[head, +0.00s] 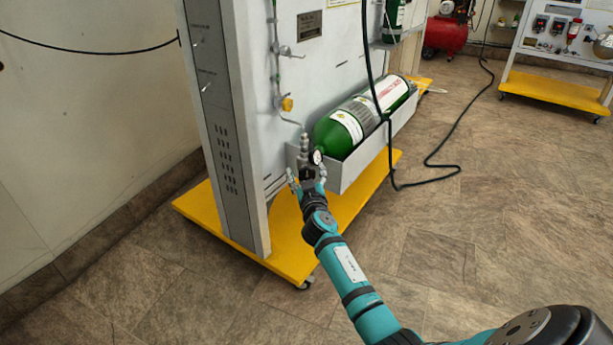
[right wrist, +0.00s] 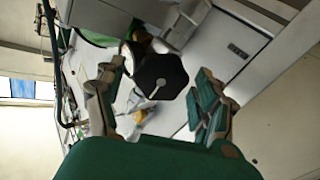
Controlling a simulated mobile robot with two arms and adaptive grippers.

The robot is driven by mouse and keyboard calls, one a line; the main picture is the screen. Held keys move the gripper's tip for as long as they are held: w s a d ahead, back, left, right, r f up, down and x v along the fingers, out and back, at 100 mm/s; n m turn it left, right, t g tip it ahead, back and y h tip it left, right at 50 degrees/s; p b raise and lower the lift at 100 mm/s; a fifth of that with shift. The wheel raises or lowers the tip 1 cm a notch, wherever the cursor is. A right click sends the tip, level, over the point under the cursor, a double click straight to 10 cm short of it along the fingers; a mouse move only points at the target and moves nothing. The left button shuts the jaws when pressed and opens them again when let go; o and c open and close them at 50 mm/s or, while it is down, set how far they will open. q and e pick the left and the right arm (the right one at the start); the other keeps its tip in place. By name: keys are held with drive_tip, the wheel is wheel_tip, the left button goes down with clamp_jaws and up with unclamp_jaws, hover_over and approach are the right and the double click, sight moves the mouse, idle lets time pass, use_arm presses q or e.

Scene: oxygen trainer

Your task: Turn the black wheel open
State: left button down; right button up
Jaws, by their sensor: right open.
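The black wheel (right wrist: 160,75) shows in the right wrist view as a dark, many-sided knob with a pale centre and a light pointer-like mark. It lies between the spread fingers of my right gripper (right wrist: 160,88), with gaps on both sides. In the head view my right gripper (head: 307,180) is at the valve end of a green gas cylinder (head: 342,128), just below a small round gauge (head: 316,157). The gripper is open and holds nothing. The wheel is hidden behind the gripper in the head view. My left gripper is not in view.
The cylinder lies in a grey tray (head: 368,158) on a panel stand with a yellow base (head: 292,252). A metal pipe with a yellow fitting (head: 286,104) runs down the panel. A black hose (head: 440,166) lies on the tiled floor, which is mostly clear at the right.

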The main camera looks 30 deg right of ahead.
drive_tip(key=c, duration=1.2)
drive_tip(key=shift+o, duration=0.2)
